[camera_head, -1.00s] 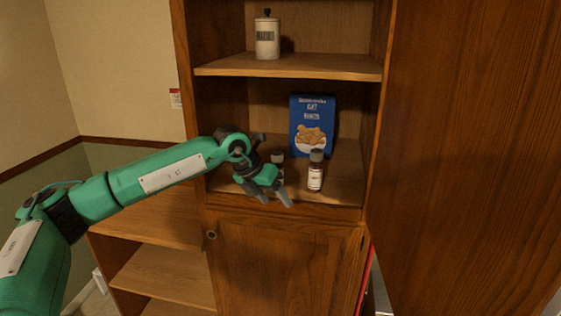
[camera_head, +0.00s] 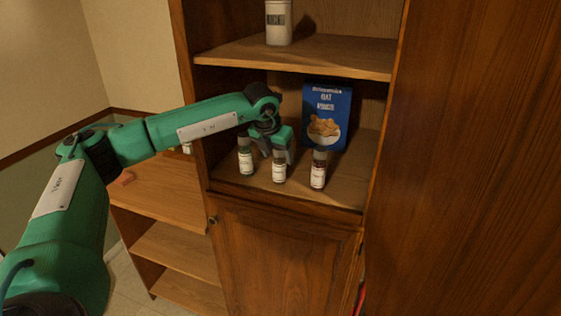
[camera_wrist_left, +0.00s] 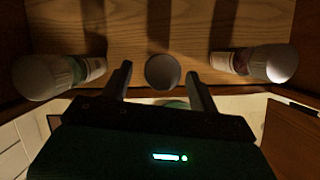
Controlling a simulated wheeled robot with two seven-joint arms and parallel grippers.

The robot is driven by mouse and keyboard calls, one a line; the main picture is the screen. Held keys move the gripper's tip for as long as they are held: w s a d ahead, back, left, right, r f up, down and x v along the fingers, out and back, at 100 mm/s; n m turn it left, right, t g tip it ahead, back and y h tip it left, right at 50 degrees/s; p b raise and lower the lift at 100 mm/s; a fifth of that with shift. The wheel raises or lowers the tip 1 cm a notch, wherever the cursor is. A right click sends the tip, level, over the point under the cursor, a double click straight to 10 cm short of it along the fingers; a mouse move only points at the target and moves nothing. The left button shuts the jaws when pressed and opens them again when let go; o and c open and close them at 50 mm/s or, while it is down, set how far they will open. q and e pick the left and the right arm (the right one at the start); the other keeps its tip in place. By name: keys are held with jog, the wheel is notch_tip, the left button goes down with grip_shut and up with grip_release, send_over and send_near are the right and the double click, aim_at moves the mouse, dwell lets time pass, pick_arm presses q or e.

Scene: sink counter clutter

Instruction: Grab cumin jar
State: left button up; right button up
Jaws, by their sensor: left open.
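Three small spice jars stand upright in a row on the lower shelf: a left jar (camera_head: 245,160), a middle jar (camera_head: 279,168) and a right jar (camera_head: 318,172). Their labels are too small to read, so I cannot tell which is cumin. My left gripper (camera_head: 277,152) is open at the middle jar, which partly hides it. In the left wrist view the middle jar's round cap (camera_wrist_left: 162,71) shows between the two open fingertips, and I cannot tell whether they touch it. The outer jars show there at the left (camera_wrist_left: 50,73) and right (camera_wrist_left: 255,63).
A blue cereal box (camera_head: 328,115) stands behind the jars. The upper shelf (camera_head: 300,56) with a white canister (camera_head: 278,22) is above the gripper. The cabinet's side walls bound the shelf, and a closed door (camera_head: 285,265) is below.

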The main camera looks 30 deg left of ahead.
aim_at(279, 159)
pick_arm(q)
jog(key=shift+w+d+f+p, duration=0.1)
jog(key=shift+w+f+p, duration=0.55)
jog(key=shift+f, duration=0.25)
jog(key=shift+a+f, duration=0.2)
jog(key=shift+f, duration=0.35)
jog(key=shift+w+d, duration=0.1)
jog(key=c, duration=1.1)
